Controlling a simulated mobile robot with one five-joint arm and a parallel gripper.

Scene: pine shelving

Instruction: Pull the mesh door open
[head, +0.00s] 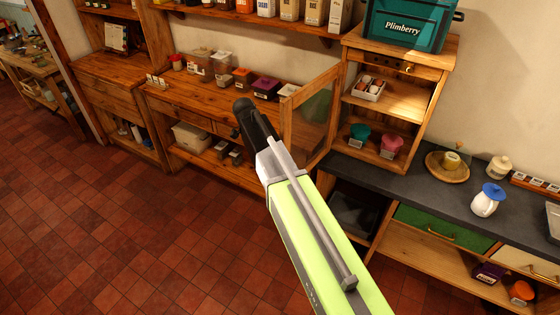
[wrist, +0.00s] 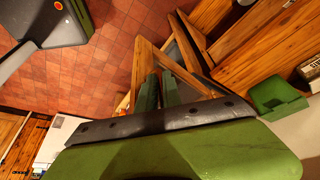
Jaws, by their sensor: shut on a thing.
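The mesh door (head: 318,112) has a wooden frame and stands swung well out from the small pine cabinet (head: 428,103), on the cabinet's left side. The cabinet's two shelves are exposed. My gripper (head: 245,112) is at the free edge of the door and is shut on it. In the wrist view my gripper's fingers (wrist: 159,92) lie close together at the wooden door frame (wrist: 143,62). Whether they hold a handle or the frame itself is hidden.
A white box (head: 369,91), a teal tub (head: 360,133) and a pink tub (head: 391,146) stand in the cabinet. A teal crate (head: 408,27) sits on top. A wooden bench (head: 195,100) stands behind the door. The tiled floor (head: 130,225) at left is clear.

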